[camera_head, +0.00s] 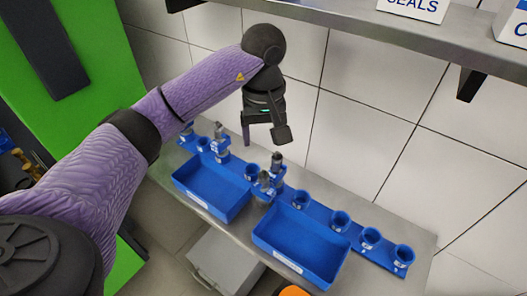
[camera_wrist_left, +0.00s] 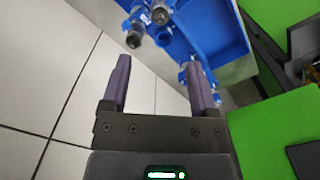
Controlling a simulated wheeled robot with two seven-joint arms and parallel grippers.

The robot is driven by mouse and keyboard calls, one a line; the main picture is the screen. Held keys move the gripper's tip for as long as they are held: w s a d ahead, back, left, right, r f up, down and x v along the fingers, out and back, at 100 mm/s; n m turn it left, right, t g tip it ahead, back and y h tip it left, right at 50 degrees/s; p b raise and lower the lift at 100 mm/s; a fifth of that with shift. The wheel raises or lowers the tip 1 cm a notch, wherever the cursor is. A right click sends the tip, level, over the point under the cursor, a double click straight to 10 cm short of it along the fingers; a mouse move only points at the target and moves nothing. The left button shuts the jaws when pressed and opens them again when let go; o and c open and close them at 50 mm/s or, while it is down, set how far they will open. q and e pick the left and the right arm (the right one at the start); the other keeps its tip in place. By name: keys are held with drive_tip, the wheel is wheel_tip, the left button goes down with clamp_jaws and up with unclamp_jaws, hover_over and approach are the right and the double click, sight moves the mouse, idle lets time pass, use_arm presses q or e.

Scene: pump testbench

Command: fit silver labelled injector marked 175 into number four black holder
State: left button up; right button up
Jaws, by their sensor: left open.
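My left gripper (camera_head: 264,132) is open and empty, above the bench near the tiled wall. Its fingers also show in the left wrist view (camera_wrist_left: 160,88), with nothing between them. Grey injectors stand in the blue rack: one (camera_head: 277,161) and one in front of it (camera_head: 264,179) near the middle, below the gripper, and others at the left end (camera_head: 218,131). In the wrist view injectors (camera_wrist_left: 160,16) show beyond the fingertips. No marking 175 is readable. The holders are blue cups, not black; empty-looking ones (camera_head: 340,220) run to the right, their numbers unreadable. My right gripper is out of view.
Two blue bins, left (camera_head: 205,205) and right (camera_head: 285,262), stand in front of the rack on a metal bench (camera_head: 385,282). A metal shelf (camera_head: 400,38) with signs overhangs the wall. A green panel (camera_head: 105,60) stands at the left.

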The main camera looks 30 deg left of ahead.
sight(262, 174)
use_arm(q)
drive_tip(key=shift+o, duration=1)
drive_tip(key=shift+n, duration=0.6)
drive_tip(key=f+n, duration=0.1)
drive_tip(key=n, duration=0.7)
drive_tip(key=f+n, duration=0.1)
drive_tip(key=n, duration=0.2)
drive_tip(key=shift+w+f+n, duration=0.2)
drive_tip(key=shift+f+n, duration=0.1)
drive_tip(key=shift+n, duration=0.1)
drive_tip(key=n, duration=0.2)
drive_tip(key=f+n, duration=0.1)
drive_tip(key=n, duration=0.1)
drive_tip(key=shift+a+n, duration=0.1)
drive_tip(key=shift+n, duration=0.6)
drive_tip(key=f, duration=0.6)
drive_tip(key=s+f, duration=0.1)
drive_tip(key=f, duration=0.3)
clamp_jaws()
